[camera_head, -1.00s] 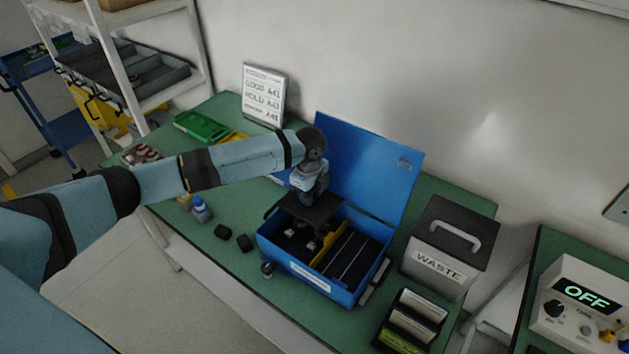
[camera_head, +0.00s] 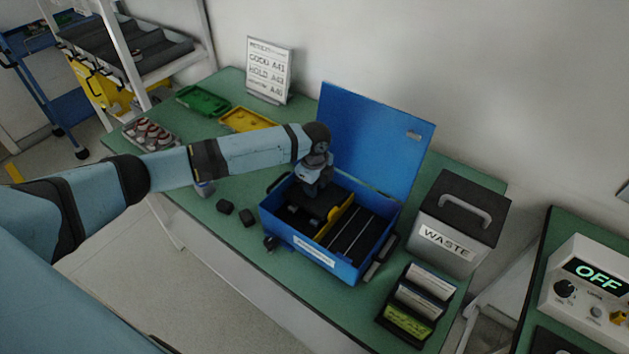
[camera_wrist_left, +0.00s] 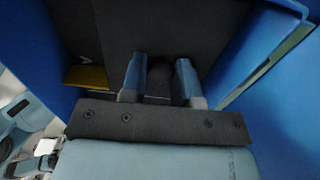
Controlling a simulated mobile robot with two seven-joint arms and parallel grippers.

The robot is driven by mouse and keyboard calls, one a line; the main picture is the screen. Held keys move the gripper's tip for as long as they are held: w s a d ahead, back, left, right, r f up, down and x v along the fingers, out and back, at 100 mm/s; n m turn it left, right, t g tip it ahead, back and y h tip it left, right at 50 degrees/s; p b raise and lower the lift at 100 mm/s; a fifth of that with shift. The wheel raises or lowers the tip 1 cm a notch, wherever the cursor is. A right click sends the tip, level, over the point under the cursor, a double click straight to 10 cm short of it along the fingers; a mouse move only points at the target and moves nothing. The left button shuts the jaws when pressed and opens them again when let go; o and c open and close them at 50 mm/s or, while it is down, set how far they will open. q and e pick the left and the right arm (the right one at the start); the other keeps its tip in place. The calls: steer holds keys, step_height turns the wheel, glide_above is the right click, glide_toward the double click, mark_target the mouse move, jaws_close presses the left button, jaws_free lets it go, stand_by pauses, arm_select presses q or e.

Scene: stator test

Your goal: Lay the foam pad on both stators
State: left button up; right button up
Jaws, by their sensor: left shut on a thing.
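The foam pad (camera_head: 311,204) is a flat dark sheet. My left gripper (camera_head: 317,188) is shut on it and holds it low inside the left compartment of the open blue box (camera_head: 312,252). In the left wrist view the two fingers (camera_wrist_left: 160,75) reach to the dark pad (camera_wrist_left: 180,22), with blue box walls around. The stators in that compartment are covered by the pad and gripper and cannot be made out. I cannot tell whether the pad touches them. My right gripper is not in view.
A yellow divider (camera_head: 337,222) parts the pad's compartment from the slotted right one. The raised blue lid (camera_head: 375,140) stands behind. A waste bin (camera_head: 458,222) and a card rack (camera_head: 415,305) are to the right. Two black blocks (camera_head: 236,212) lie left of the box.

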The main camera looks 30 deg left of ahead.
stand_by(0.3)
arm_select(q)
steer(key=shift+f, duration=0.4)
steer(key=o, duration=1)
step_height(320, 180, up, 14)
steer(key=shift+f, duration=0.1)
stand_by(0.6)
